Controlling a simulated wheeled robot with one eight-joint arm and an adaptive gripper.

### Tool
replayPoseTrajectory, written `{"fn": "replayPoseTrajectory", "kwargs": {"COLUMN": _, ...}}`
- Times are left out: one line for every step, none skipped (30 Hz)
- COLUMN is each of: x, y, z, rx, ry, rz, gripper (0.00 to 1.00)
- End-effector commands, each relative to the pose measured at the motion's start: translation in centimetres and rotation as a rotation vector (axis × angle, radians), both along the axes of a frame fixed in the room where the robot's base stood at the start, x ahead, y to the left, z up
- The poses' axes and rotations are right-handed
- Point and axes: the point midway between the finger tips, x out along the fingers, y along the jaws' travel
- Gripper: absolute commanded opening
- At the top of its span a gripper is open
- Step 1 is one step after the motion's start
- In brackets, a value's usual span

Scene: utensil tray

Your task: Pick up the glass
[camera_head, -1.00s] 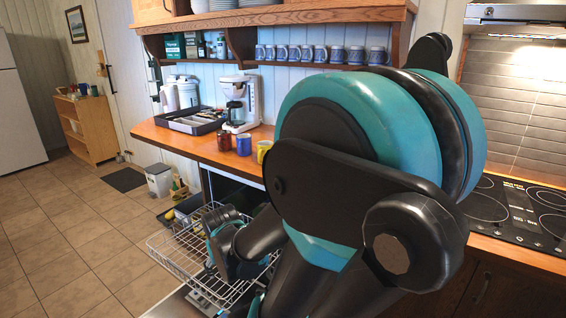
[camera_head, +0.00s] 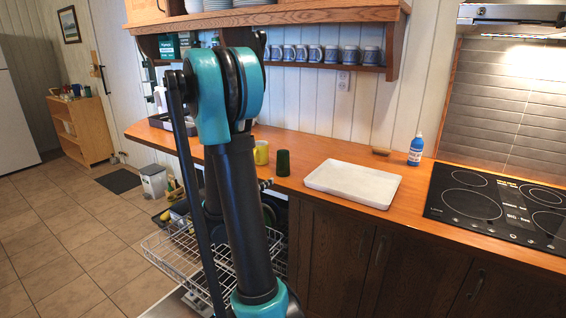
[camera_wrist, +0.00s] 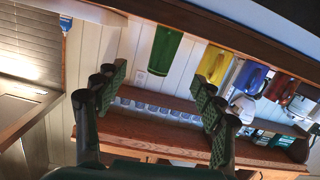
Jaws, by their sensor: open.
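The glass looks like a dark green cylinder (camera_head: 283,162) standing near the front edge of the wooden counter, just right of my arm in the head view. In the wrist view, the green glass (camera_wrist: 165,50) appears upside down at the top, beyond the fingers and between them sideways. My gripper (camera_wrist: 157,97) is open, with its dark textured pads well apart and nothing between them. The glass is clear of the pads. In the head view my arm hides most of the gripper.
A yellow mug (camera_head: 261,152) stands close left of the glass. A white tray (camera_head: 353,183) lies to its right, with a blue bottle (camera_head: 416,149) and cooktop (camera_head: 497,207) beyond. A wire dishwasher rack (camera_head: 165,246) is pulled out below. A shelf with mugs (camera_head: 320,68) hangs above.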

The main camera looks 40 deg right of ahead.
Motion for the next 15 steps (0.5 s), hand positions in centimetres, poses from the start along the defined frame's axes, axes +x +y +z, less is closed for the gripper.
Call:
{"fn": "replayPoseTrajectory", "kwargs": {"x": 0.7, "y": -0.4, "z": 0.5, "rx": -0.033, "ry": -0.042, "rz": -0.006, "gripper": 0.69}}
{"fn": "replayPoseTrajectory", "kwargs": {"x": 1.0, "y": -0.5, "z": 0.9, "rx": -0.049, "ry": -0.063, "rz": -0.008, "gripper": 0.69}}
{"fn": "replayPoseTrajectory", "kwargs": {"x": 1.3, "y": -0.6, "z": 1.2, "rx": -0.066, "ry": -0.088, "rz": -0.009, "gripper": 0.69}}
{"fn": "replayPoseTrajectory", "kwargs": {"x": 1.4, "y": -0.7, "z": 1.4, "rx": -0.076, "ry": -0.102, "rz": -0.010, "gripper": 0.69}}
{"fn": "replayPoseTrajectory", "kwargs": {"x": 1.6, "y": -0.7, "z": 1.6, "rx": -0.085, "ry": -0.114, "rz": -0.010, "gripper": 0.69}}
{"fn": "replayPoseTrajectory", "kwargs": {"x": 1.8, "y": -0.9, "z": 1.7, "rx": -0.091, "ry": -0.125, "rz": -0.010, "gripper": 0.69}}
{"fn": "replayPoseTrajectory", "kwargs": {"x": 1.9, "y": -1.0, "z": 1.8, "rx": -0.095, "ry": -0.130, "rz": -0.010, "gripper": 0.69}}
{"fn": "replayPoseTrajectory", "kwargs": {"x": 2.0, "y": -1.2, "z": 1.9, "rx": -0.098, "ry": -0.133, "rz": -0.010, "gripper": 0.69}}
{"fn": "replayPoseTrajectory", "kwargs": {"x": 2.1, "y": -1.6, "z": 1.9, "rx": -0.098, "ry": -0.135, "rz": -0.010, "gripper": 0.69}}
{"fn": "replayPoseTrajectory", "kwargs": {"x": 2.3, "y": -2.0, "z": 1.9, "rx": -0.098, "ry": -0.135, "rz": -0.011, "gripper": 0.69}}
{"fn": "replayPoseTrajectory", "kwargs": {"x": 2.4, "y": -2.5, "z": 1.9, "rx": -0.099, "ry": -0.135, "rz": -0.013, "gripper": 0.69}}
{"fn": "replayPoseTrajectory", "kwargs": {"x": 2.7, "y": -3.2, "z": 1.9, "rx": -0.098, "ry": -0.135, "rz": -0.012, "gripper": 0.69}}
{"fn": "replayPoseTrajectory", "kwargs": {"x": 2.9, "y": -3.7, "z": 1.9, "rx": -0.098, "ry": -0.135, "rz": -0.013, "gripper": 0.69}}
{"fn": "replayPoseTrajectory", "kwargs": {"x": 3.2, "y": -4.3, "z": 1.9, "rx": -0.098, "ry": -0.135, "rz": -0.014, "gripper": 0.69}}
{"fn": "replayPoseTrajectory", "kwargs": {"x": 3.5, "y": -5.0, "z": 1.9, "rx": -0.097, "ry": -0.133, "rz": -0.013, "gripper": 0.69}}
